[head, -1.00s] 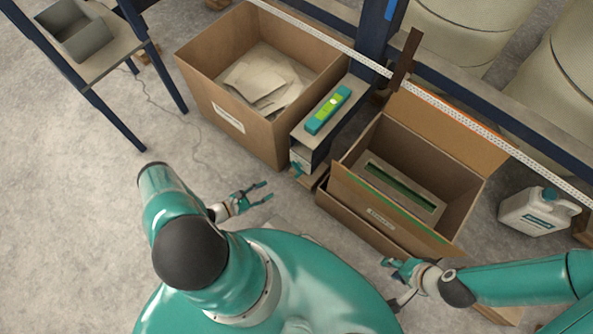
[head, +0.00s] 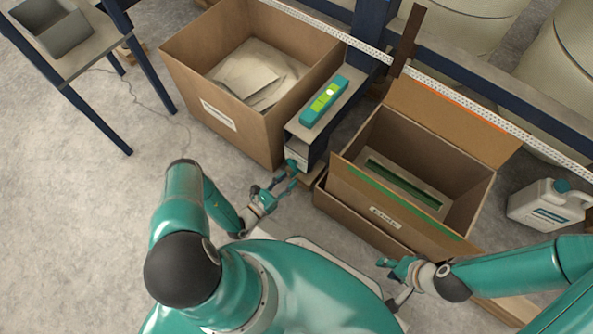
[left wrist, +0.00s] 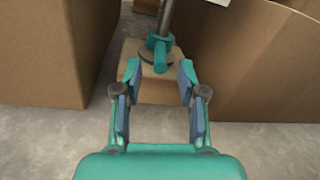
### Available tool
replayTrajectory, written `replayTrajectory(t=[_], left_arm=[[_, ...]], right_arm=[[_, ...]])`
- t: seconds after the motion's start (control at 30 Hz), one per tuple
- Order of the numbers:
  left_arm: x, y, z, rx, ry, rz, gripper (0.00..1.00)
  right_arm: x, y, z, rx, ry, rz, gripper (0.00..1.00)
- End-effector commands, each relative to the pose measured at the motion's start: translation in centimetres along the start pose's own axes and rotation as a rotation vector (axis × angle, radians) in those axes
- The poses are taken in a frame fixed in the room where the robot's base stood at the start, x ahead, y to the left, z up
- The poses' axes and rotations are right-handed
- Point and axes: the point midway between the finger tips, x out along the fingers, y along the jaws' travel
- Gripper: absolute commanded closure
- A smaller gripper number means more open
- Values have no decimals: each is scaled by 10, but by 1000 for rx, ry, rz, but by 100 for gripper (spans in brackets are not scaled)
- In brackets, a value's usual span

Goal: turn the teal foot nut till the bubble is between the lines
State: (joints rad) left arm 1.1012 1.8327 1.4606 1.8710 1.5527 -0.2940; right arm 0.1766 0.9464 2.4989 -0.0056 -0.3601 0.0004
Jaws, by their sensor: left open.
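The teal foot nut (left wrist: 159,52) shows in the left wrist view, low on a grey threaded rod above a round foot plate on a wooden block (left wrist: 158,86). My left gripper (left wrist: 158,74) is open, its fingers on either side just short of the nut, apart from it. In the head view my left gripper (head: 280,183) is just below the front end of the grey beam (head: 297,158). A teal level (head: 325,101) with a bright yellow-green window lies on the beam; its bubble and lines are too small to read. My right gripper (head: 388,264) hangs by the right box's front, its jaws unclear.
A cardboard box with paper sheets (head: 220,115) stands left of the beam. Another open box (head: 365,205) stands right of it, leaving a narrow gap for the foot. A white jug (head: 545,207) stands far right.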

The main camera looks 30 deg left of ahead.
Motion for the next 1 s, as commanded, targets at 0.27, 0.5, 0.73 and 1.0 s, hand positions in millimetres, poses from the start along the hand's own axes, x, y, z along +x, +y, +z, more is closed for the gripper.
replayTrajectory(t=[0.27, 0.5, 0.73, 1.0], left_arm=[[46, 0, -2, 2, 0, -4, 60], [58, -1, -1, -1, 1, -2, 60], [58, -1, 0, -1, 1, -2, 61], [58, -1, 0, -1, 2, -2, 100]], right_arm=[[14, 5, 0, 0, 0, 0, 64], [15, 6, 0, 0, 0, 0, 64], [15, 5, 0, 0, 0, 0, 64], [15, 5, 0, 0, 0, 0, 64]])
